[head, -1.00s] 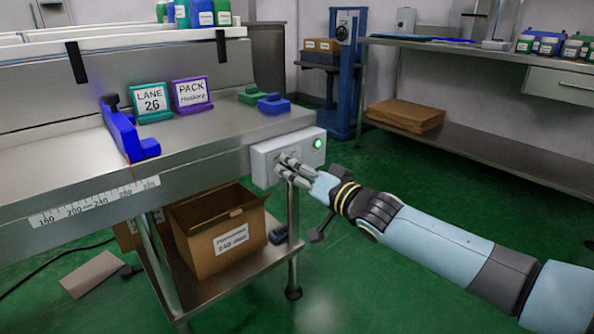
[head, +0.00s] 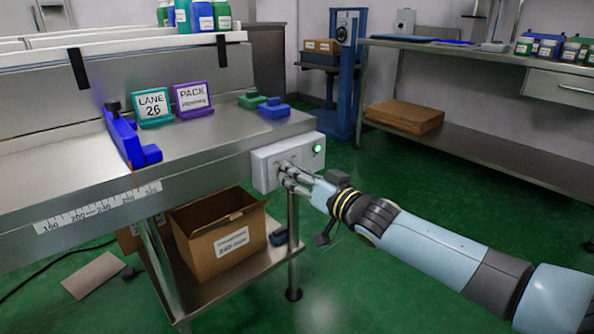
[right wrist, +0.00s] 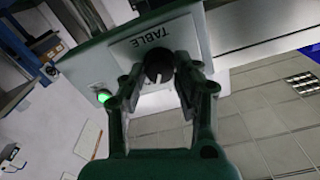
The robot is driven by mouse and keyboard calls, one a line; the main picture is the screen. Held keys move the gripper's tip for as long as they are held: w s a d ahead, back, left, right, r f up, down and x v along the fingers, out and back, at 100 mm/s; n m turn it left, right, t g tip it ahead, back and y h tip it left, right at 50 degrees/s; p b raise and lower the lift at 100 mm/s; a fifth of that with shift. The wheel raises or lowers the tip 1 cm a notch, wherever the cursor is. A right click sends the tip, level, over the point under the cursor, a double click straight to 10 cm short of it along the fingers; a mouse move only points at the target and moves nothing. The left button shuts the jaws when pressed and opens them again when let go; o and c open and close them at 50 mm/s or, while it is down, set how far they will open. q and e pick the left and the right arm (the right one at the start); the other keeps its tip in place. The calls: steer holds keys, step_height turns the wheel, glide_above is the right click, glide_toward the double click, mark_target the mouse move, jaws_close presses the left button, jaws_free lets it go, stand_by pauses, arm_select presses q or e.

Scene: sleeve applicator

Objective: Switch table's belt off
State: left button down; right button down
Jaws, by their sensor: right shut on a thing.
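The switch box (head: 266,171) is a light grey box on the front right corner of the steel table. A green light (head: 317,148) glows at its right end. In the right wrist view the switch box (right wrist: 194,34) carries a plate marked TABLE, with a black knob (right wrist: 158,64) beside that word. The green light (right wrist: 103,96) is lit there too. My right gripper (head: 288,169) is at the box face; in the right wrist view its fingertips (right wrist: 160,76) are closed around the knob. My left gripper is not in view.
The steel table (head: 205,145) bears a blue stop (head: 130,138), LANE 26 and PACK signs, and small green and blue blocks. An open cardboard box (head: 220,232) stands on the shelf below. Green floor lies clear to the right, before a steel bench (head: 440,146).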

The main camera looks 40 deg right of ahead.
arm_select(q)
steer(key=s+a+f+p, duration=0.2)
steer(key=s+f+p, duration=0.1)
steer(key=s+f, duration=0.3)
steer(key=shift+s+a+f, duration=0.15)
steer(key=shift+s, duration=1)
arm_select(e)
steer(key=shift+a+f+n, duration=0.1)
steer(key=shift+f+n, duration=0.05)
steer(key=shift+n, duration=7.45)
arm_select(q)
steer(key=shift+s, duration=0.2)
arm_select(e)
steer(key=c, duration=1)
jaws_free()
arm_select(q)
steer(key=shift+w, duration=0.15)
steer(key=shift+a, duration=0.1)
arm_select(e)
steer(key=shift+s, duration=0.1)
steer(key=s, duration=0.8)
steer(key=s+d, duration=0.1)
steer(key=s, duration=0.2)
steer(key=shift+s, duration=0.4)
